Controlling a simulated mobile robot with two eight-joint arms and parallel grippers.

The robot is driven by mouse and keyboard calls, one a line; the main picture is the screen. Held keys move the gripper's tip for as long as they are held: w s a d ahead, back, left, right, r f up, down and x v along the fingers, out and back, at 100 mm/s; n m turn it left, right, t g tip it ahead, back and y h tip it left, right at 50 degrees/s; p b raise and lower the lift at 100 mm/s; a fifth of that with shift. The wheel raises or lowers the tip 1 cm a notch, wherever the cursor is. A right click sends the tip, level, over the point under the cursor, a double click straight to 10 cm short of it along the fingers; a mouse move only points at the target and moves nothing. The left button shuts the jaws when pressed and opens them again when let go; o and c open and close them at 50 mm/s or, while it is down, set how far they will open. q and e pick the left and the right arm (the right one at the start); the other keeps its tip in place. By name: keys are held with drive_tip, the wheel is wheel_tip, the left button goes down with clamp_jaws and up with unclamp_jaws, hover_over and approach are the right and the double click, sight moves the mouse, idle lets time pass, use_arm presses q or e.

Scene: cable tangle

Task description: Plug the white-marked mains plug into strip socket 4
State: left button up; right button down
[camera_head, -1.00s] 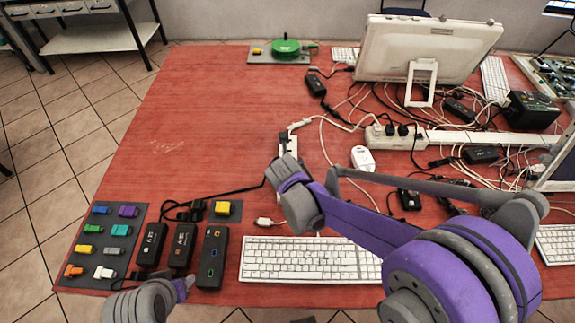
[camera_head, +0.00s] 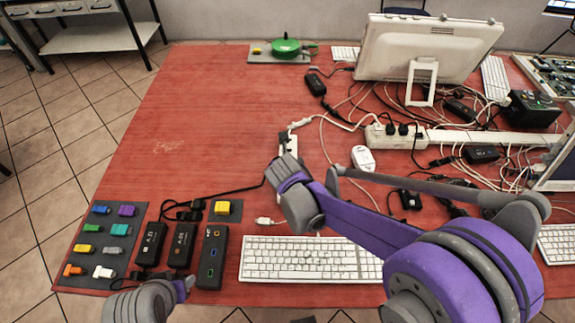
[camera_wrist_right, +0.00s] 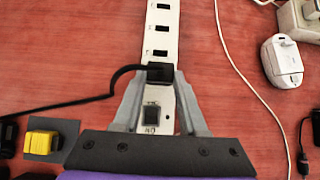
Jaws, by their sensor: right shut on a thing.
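A black plug (camera_wrist_right: 160,72), with a black cable trailing off to the left, sits between the fingertips of my right gripper (camera_wrist_right: 160,76), which is shut on it. The plug is over the white power strip (camera_wrist_right: 162,40), in line with its row of slots. I cannot tell whether it is seated, and no white mark is readable. Several dark sockets lie beyond it, and a dark switch (camera_wrist_right: 152,113) lies nearer. In the head view my right wrist hides most of the strip (camera_head: 289,143). My left wrist (camera_head: 150,300) is at the bottom left, its fingers not shown clearly.
A yellow block (camera_head: 222,208) on a grey pad, black adapters (camera_head: 181,245) and a tray of coloured blocks (camera_head: 103,240) lie to the left. A keyboard (camera_head: 312,260) is in front. The left tabletop is clear.

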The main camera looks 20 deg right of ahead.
drive_tip(key=shift+f+b, duration=0.85)
drive_tip(key=shift+f, duration=0.2)
drive_tip(key=shift+c, duration=1.9)
unclamp_jaws()
drive_tip(key=shift+s+r, duration=0.1)
drive_tip(key=p+v, duration=0.1)
drive_tip(key=v, duration=0.9)
drive_tip(key=shift+s+r, duration=0.2)
drive_tip(key=shift+s, duration=0.05)
